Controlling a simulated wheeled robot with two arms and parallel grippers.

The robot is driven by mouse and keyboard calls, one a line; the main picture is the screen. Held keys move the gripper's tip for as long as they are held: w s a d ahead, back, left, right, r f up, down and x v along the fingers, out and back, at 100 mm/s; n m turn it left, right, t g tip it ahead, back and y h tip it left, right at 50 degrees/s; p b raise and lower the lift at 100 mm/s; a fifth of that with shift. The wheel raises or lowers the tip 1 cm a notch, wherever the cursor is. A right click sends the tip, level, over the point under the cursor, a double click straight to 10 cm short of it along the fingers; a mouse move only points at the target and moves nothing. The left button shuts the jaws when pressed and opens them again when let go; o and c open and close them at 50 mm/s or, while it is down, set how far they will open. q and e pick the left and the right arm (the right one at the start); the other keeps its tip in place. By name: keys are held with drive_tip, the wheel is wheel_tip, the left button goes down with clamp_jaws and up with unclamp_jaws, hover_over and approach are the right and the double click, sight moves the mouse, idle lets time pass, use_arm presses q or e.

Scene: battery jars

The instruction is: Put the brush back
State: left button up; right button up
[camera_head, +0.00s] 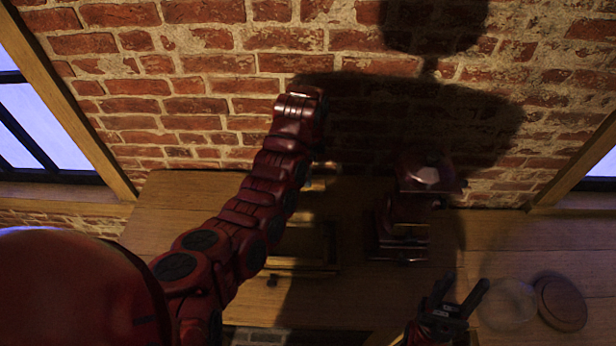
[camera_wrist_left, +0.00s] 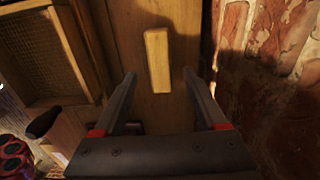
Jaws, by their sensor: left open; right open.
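In the left wrist view, a narrow, pale wooden block (camera_wrist_left: 158,62) lies lengthwise on a wooden surface. It may be the brush; no bristles show. My left gripper (camera_wrist_left: 160,76) is open, with one finger on each side of the block and a gap on both sides. In the head view my left arm reaches toward the brick wall and its gripper is hidden. My right gripper (camera_head: 461,290) is open and empty at the lower right, over the table's front part, left of a glass jar or dish (camera_head: 507,304).
A wooden frame with mesh (camera_wrist_left: 42,52) lies left of the block, with a dark handle (camera_wrist_left: 44,121) below. The brick wall (camera_wrist_left: 268,75) is close on the right. A shadowed dark red object (camera_head: 403,238) and a round wooden lid (camera_head: 561,303) are on the table (camera_head: 165,215).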

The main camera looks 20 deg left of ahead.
use_arm(q)
drive_tip(key=shift+r, duration=2.25)
